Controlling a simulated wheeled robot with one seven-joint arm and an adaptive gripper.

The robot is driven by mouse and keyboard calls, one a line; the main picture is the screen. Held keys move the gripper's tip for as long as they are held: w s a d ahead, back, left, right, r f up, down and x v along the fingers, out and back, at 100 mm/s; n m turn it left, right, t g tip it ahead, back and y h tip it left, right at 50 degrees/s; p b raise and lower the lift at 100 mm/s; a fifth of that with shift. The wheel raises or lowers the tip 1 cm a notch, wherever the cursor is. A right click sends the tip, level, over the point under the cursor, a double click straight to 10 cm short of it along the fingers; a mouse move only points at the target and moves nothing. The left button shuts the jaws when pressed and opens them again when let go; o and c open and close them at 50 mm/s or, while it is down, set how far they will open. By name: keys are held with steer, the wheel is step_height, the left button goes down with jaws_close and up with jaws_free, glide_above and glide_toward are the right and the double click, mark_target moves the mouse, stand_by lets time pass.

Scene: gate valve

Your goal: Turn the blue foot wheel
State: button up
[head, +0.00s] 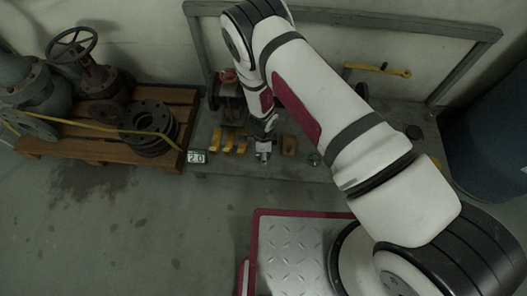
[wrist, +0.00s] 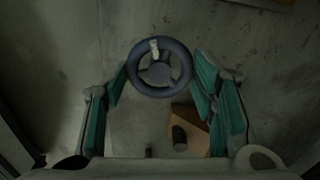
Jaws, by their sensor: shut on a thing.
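The blue foot wheel (wrist: 160,76) shows in the wrist view as a dark blue ring with a hub, spokes and a pale knob (wrist: 154,47) at its upper rim. My gripper (wrist: 160,82) has its green-padded fingers on the left and right of the wheel, with their tips at its rim, and is shut on it. In the head view my gripper (head: 264,143) points down at the front of the low bench. I cannot make out the wheel there; my arm and gripper cover that spot.
A small display (head: 197,157) reading 2.0 stands left of my gripper. Yellow pieces (head: 228,140) and a brown block (head: 289,145) flank it. A pallet (head: 95,150) with rusty valves lies left, a blue barrel (head: 490,140) right. The floor in front is clear.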

stand_by(0.4)
steer(key=o, duration=1.1)
steer(key=shift+o, duration=0.2)
steer(key=shift+r, duration=0.1)
step_height(320, 180, up, 12)
